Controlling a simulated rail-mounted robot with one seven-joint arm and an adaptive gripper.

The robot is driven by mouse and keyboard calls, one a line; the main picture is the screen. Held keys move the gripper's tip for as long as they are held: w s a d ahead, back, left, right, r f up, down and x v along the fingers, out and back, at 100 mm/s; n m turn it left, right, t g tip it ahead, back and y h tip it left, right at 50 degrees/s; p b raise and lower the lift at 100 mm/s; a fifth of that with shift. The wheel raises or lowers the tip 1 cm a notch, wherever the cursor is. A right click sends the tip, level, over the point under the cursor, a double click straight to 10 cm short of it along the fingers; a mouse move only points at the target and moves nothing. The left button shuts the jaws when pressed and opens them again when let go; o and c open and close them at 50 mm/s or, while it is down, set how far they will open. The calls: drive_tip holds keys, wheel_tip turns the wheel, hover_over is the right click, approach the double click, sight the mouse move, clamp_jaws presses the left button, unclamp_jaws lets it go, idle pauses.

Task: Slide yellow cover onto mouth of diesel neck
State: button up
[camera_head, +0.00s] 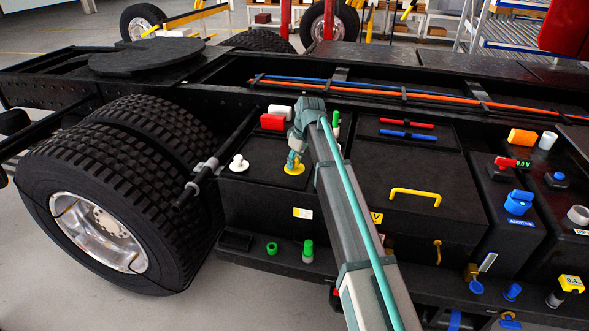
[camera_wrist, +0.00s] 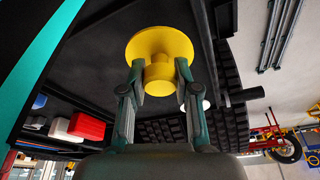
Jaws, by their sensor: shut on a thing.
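The yellow cover (camera_head: 295,169) is a round disc with a stub handle, over the top of a black box beside the wheels. My gripper (camera_head: 292,162) points down and is shut on the stub. In the wrist view, the two fingers of my gripper (camera_wrist: 159,80) stand on either side of the stub of the yellow cover (camera_wrist: 160,45). The disc lies beyond the fingertips. No diesel neck can be made out; anything under the disc is hidden by it. I cannot tell whether the disc touches the box top.
A white knob (camera_head: 238,163) stands left of the cover, with red (camera_head: 272,122) and white (camera_head: 280,110) blocks behind. A yellow handle (camera_head: 415,194) is on the right lid. Green caps (camera_head: 307,250) sit on the lower ledge. Large tyres (camera_head: 120,180) stand at left.

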drive_tip(key=s+d+r+b, duration=0.1)
drive_tip(key=s+r+b, duration=0.1)
drive_tip(key=s+r, duration=0.3)
drive_tip(key=s+d+r+b, duration=0.2)
drive_tip(key=s+r, duration=0.3)
drive_tip(key=s, duration=0.3)
drive_tip(key=shift+s+d, duration=0.25)
drive_tip(key=shift+s, duration=0.05)
drive_tip(key=o, duration=0.4)
drive_tip(key=shift+c, duration=0.2)
drive_tip(key=shift+f, duration=0.1)
clamp_jaws()
